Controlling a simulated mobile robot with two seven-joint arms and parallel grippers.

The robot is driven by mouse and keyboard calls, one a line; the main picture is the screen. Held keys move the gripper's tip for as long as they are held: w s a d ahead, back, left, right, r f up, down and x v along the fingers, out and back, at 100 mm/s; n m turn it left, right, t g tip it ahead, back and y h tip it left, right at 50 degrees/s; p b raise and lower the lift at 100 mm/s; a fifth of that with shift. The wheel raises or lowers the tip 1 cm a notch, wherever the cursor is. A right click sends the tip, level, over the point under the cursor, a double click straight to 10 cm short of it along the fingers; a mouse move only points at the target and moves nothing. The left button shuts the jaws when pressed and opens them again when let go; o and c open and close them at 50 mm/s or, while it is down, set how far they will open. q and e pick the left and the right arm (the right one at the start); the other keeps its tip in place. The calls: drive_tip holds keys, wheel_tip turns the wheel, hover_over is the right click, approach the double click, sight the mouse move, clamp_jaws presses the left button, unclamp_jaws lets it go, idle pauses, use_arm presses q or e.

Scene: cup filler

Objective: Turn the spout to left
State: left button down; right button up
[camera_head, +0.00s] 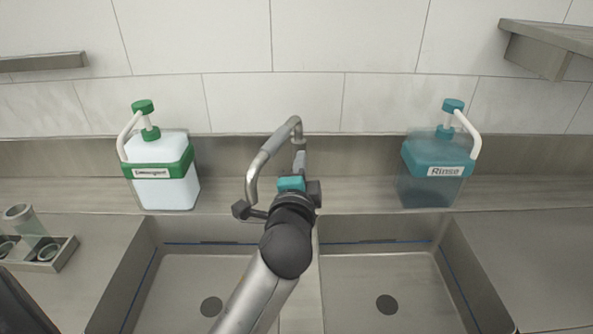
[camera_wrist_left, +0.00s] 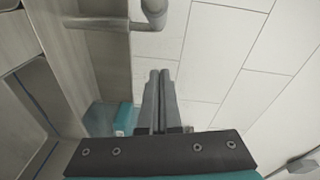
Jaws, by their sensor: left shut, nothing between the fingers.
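The grey metal spout (camera_head: 268,150) stands at the back of the counter, between the two sinks. In the head view it arches from its upper end down to the front left, and its tip hangs near the left sink's back edge. Part of it also shows at the top left of the left wrist view (camera_wrist_left: 112,22). My left gripper (camera_head: 300,157) is just in front and right of the spout, with its lower mount partly hidden behind my arm. Its two fingers (camera_wrist_left: 159,75) are together and empty. I cannot tell if they touch the spout. My right gripper is not in view.
A green-topped detergent bottle (camera_head: 165,190) stands left and a blue Rinse bottle (camera_head: 432,190) right. The left sink (camera_head: 180,285) and right sink (camera_head: 375,275) are empty. A tray (camera_head: 52,262) with cups is far left. A shelf (camera_head: 550,38) juts out upper right.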

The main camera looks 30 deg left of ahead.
use_arm(q)
drive_tip(key=w+a+f, duration=0.1)
drive_tip(key=w+a, duration=0.2)
drive_tip(key=a, duration=0.3)
drive_tip(key=shift+w, duration=0.4)
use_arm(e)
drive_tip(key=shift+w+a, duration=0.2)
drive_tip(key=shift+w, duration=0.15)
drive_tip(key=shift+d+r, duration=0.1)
